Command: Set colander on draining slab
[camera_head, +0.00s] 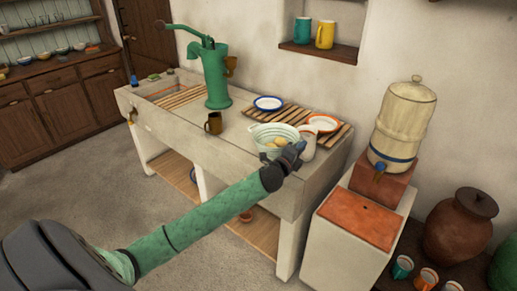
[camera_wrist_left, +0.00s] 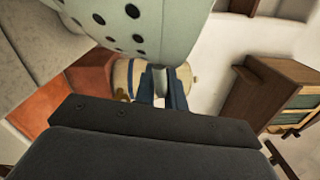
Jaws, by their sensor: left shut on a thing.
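The colander (camera_head: 258,137) is a pale, whitish bowl with several round yellowish things in it. It is over the right part of the pale stone draining slab (camera_head: 226,139), in front of the wooden slats; I cannot tell whether it touches the stone. My left gripper (camera_head: 293,156) is at its near right side, shut on its rim or handle. In the left wrist view the colander's wall with dark holes (camera_wrist_left: 135,22) fills the top, and the gripper's fingers (camera_wrist_left: 163,88) close on a pale tab of it. My right gripper is not in view.
A white jug (camera_head: 308,141) stands close to the right of the colander. A blue-rimmed plate (camera_head: 268,103) and an orange-rimmed plate (camera_head: 323,122) lie on the slats behind. A brown mug (camera_head: 213,123) and the green pump (camera_head: 216,80) stand to the left.

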